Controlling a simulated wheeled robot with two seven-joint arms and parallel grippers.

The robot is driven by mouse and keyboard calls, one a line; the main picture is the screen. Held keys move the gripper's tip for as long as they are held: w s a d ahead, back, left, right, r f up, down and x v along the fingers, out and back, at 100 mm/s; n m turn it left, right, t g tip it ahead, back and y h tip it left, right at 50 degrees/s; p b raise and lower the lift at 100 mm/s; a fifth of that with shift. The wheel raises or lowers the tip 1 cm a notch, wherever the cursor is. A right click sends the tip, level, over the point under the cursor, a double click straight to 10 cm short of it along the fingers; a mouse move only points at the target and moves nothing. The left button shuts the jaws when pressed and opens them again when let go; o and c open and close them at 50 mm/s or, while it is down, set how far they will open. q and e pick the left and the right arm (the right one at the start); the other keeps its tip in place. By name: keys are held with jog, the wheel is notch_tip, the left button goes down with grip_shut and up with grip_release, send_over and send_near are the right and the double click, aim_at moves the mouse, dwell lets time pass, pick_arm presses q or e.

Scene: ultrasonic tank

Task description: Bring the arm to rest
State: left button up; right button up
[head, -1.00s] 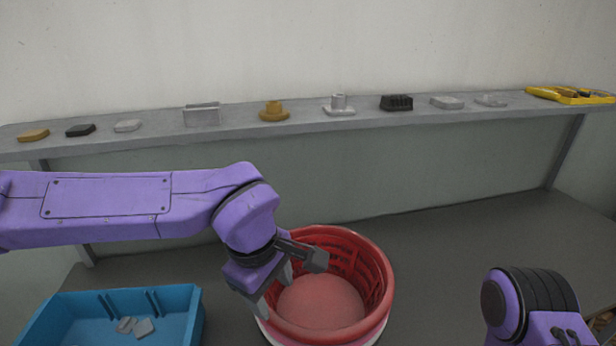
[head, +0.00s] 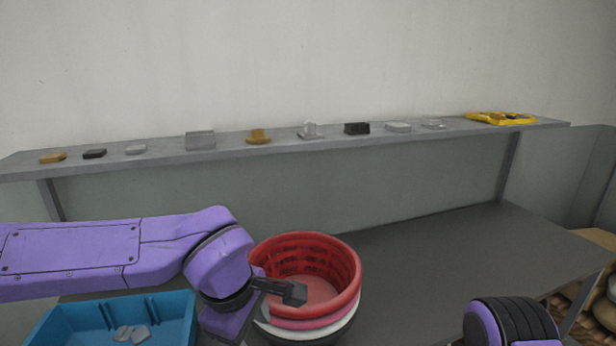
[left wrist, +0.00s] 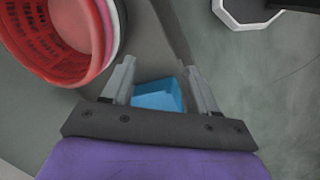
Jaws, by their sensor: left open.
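My left arm (head: 110,250) comes in from the left in the head view, its wrist low and just left of the red basket (head: 345,262). In the left wrist view my left gripper (left wrist: 163,78) is open, with nothing between its fingers. The red basket (left wrist: 100,22) shows at upper left there, clear of the fingers.
A blue bin (head: 60,322) with several grey pieces stands at lower left; blue also shows beyond the fingers in the left wrist view (left wrist: 158,96). A grey shelf (head: 225,150) behind carries several small parts and a yellow tray (head: 480,118). The dark bench (head: 430,255) is clear right of the basket.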

pick_arm(q)
jog(key=w+a+f+n+t+y, duration=0.3)
jog(key=w+a+f, duration=0.2)
jog(key=w+f, duration=0.1)
jog(key=a+f+m+t+y, duration=0.15)
jog(key=a+f, duration=0.25)
jog(key=f, duration=1.1)
jog(key=s+a+f+m+b, duration=0.2)
jog(key=s+a+f+m, duration=0.25)
jog(key=s+f, duration=0.6)
jog(key=s+a+f+m+g, duration=0.1)
jog(key=s+a+f+m, duration=0.1)
jog(key=s+a+f, duration=0.2)
jog(key=s+a+f+m+g, duration=0.2)
jog(key=s+a+f, duration=0.2)
jog(key=s, duration=0.7)
notch_tip(320, 180, down, 3)
jog(key=shift+r+b, duration=0.2)
jog(key=shift+b, duration=0.15)
pick_arm(e)
jog(key=f, duration=0.1)
jog(key=w+f, duration=0.1)
jog(key=f, duration=0.1)
pick_arm(q)
jog(key=shift+g, duration=0.25)
pick_arm(e)
jog(key=shift+a, duration=0.1)
